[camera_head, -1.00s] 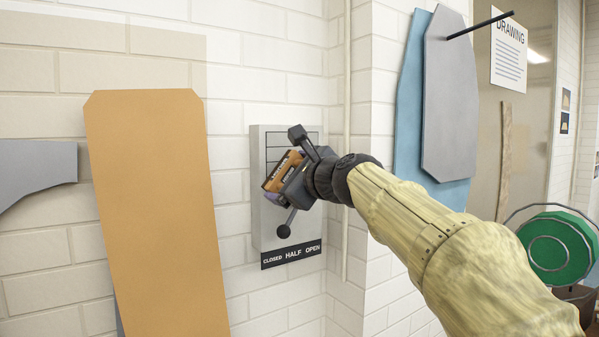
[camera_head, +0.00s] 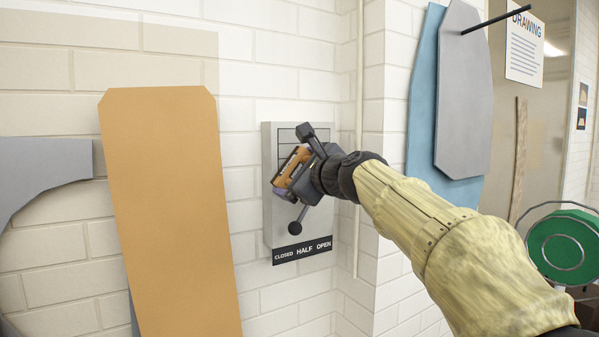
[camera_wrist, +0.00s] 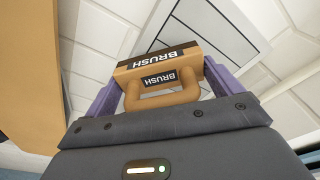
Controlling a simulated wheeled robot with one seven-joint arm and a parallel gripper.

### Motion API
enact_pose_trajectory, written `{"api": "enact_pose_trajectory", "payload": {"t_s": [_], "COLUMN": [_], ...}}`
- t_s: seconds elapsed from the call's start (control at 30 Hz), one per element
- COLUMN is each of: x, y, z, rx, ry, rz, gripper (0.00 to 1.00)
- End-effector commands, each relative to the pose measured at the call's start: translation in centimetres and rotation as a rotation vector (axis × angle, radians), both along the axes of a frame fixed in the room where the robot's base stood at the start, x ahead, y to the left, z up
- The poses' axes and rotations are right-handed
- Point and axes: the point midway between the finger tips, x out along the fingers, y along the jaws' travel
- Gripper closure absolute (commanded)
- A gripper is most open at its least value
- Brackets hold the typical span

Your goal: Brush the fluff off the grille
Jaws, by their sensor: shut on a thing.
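The grille (camera_head: 301,131) is a light grey box on the white brick wall, with dark slat lines on its face and a label strip reading CLOSED, HALF, OPEN below. A dark lever with a round knob (camera_head: 294,228) sits low on its front. My gripper (camera_head: 300,178) is in front of the grille and hides part of it. In the wrist view its purple fingers (camera_wrist: 160,95) are shut on the handle of an orange-brown brush (camera_wrist: 160,62) labelled BRUSH. The grille also shows beyond the brush in the wrist view (camera_wrist: 215,35). I cannot make out any fluff.
A tall orange-tan board (camera_head: 165,200) stands left of the grille. A grey panel (camera_head: 45,170) is at the far left. Blue and grey boards (camera_head: 465,95) hang on the right. A green reel (camera_head: 562,250) is at the lower right.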

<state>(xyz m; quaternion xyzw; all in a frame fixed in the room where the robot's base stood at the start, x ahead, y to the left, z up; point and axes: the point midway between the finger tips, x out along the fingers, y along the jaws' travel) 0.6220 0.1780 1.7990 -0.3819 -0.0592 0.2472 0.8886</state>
Motion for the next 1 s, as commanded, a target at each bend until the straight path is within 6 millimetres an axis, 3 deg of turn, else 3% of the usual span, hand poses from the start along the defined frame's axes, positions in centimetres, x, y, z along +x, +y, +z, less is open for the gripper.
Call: {"api": "enact_pose_trajectory", "payload": {"t_s": [1.0], "x": [1.4], "y": [1.0], "z": [0.1], "rx": [0.0], "ry": [-0.001], "rz": [0.001], "gripper": [0.27]}}
